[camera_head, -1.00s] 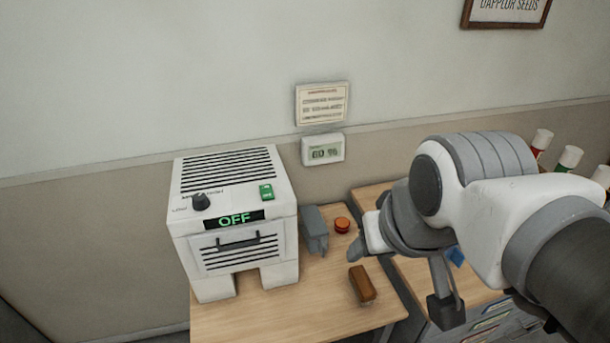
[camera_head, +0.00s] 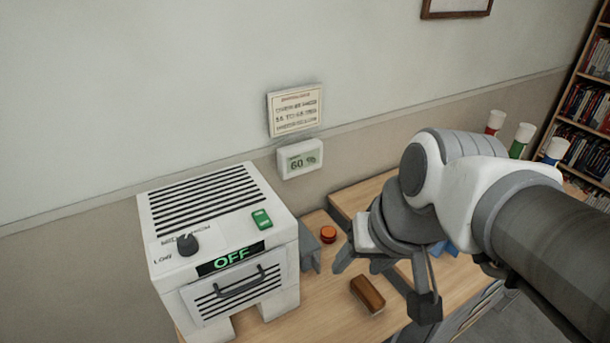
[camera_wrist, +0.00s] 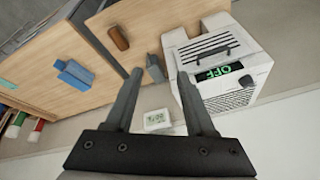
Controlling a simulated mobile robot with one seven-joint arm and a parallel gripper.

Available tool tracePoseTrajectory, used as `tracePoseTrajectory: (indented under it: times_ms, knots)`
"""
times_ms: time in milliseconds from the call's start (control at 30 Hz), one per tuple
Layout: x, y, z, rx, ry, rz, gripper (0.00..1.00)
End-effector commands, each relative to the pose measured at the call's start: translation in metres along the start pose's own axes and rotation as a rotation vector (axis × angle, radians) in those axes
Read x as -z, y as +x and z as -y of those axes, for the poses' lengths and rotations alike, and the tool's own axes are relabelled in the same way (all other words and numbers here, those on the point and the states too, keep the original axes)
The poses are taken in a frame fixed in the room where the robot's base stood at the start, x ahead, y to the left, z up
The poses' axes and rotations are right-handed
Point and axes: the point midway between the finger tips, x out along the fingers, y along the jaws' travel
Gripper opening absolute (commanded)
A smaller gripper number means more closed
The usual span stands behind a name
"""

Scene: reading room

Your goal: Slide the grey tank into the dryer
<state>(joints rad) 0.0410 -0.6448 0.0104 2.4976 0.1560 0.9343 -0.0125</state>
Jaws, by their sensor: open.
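The dryer (camera_head: 215,250) is a white box with black slots, a knob, a green switch, an OFF display and a front drawer with a handle. It stands on the wooden table, and also shows in the wrist view (camera_wrist: 222,62). The grey tank (camera_head: 308,250) stands just right of the dryer, partly hidden behind it in the head view. In the wrist view the tank (camera_wrist: 155,68) appears beyond the space between my fingertips. My gripper (camera_head: 383,283) is open and empty, right of the tank and apart from it; its two fingers also show in the wrist view (camera_wrist: 160,76).
A brown block (camera_head: 368,293) and an orange round button (camera_head: 328,234) are on the table near my gripper. A blue object (camera_wrist: 75,75) lies on the neighbouring table. A humidity display (camera_head: 299,159) is on the wall. Bottles with white caps (camera_head: 520,139) stand at right.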

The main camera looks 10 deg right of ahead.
Motion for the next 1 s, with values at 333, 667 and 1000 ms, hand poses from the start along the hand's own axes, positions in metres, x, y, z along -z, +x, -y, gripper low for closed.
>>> tracePoseTrajectory:
  times_ms: [333, 667, 1000]
  knots:
    - [-0.038, 0.119, 0.046, 0.309, 0.418, 0.366, 0.55]
    - [-0.025, 0.203, 0.077, 0.622, 0.885, 0.598, 0.55]
    - [0.025, 0.301, 0.058, 0.947, 1.443, 0.687, 0.55]
